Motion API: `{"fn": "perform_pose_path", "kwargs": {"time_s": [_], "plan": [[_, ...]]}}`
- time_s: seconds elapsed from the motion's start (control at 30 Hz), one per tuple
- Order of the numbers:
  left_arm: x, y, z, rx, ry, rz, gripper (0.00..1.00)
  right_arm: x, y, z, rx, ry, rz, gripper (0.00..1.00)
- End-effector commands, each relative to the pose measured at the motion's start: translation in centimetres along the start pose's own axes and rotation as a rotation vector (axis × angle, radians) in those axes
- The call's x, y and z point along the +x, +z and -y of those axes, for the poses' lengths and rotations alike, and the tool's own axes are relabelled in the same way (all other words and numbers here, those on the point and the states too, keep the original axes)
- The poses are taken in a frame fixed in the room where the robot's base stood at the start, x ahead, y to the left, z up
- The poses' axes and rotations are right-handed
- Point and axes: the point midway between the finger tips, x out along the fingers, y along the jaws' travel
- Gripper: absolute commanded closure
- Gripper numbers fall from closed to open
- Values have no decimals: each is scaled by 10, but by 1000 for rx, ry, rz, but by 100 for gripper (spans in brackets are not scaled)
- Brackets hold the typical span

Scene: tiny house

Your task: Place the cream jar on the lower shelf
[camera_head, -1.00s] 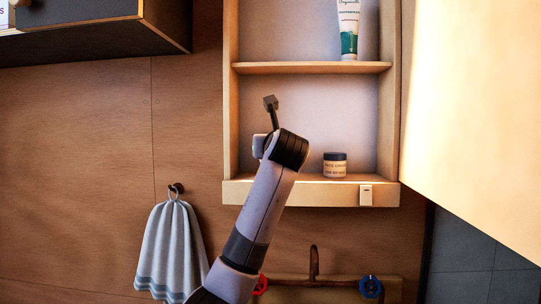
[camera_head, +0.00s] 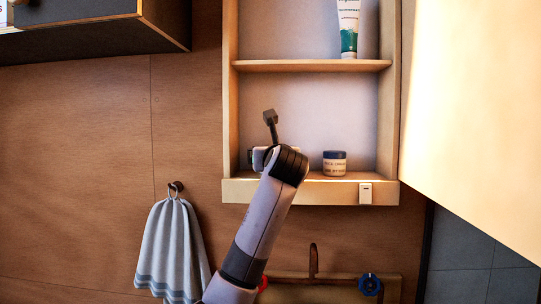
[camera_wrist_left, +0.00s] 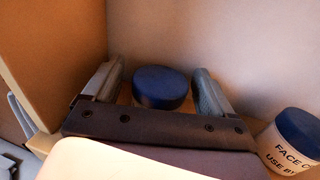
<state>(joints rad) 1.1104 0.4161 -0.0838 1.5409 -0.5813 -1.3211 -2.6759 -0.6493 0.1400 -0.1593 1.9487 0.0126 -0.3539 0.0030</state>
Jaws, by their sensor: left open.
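A jar with a dark blue lid (camera_wrist_left: 160,87) is between the two fingers of my left gripper (camera_wrist_left: 158,76) in the left wrist view. The fingers are open, one on each side of the jar, and small gaps show beside the lid. In the head view my left gripper (camera_head: 260,157) is at the left end of the lower shelf (camera_head: 312,179), with my wrist hiding most of that jar. A second jar, labelled face cream (camera_head: 335,164), stands upright on the lower shelf to the right; it also shows in the left wrist view (camera_wrist_left: 292,142). My right gripper is not in view.
The upper shelf (camera_head: 290,66) holds a white and green tube (camera_head: 348,28). The cabinet's left side wall (camera_head: 231,110) is close to my gripper. An open door (camera_head: 470,110) stands at the right. A striped towel (camera_head: 172,250) hangs lower left.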

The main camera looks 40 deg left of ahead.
Motion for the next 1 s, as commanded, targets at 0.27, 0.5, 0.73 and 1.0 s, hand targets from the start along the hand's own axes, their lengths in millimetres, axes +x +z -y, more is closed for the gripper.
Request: {"fn": "perform_pose_path", "kwargs": {"time_s": [0.27, 0.5, 0.73, 1.0], "plan": [[-21, 2, 0, -2, -2, 4, 15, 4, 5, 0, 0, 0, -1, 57], [-72, 2, 1, -3, -4, 4, 15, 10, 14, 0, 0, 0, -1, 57], [-110, 3, 0, -2, -2, 3, 15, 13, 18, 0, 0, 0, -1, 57], [-121, 3, 0, -1, -1, 1, 15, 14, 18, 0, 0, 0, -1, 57]]}}
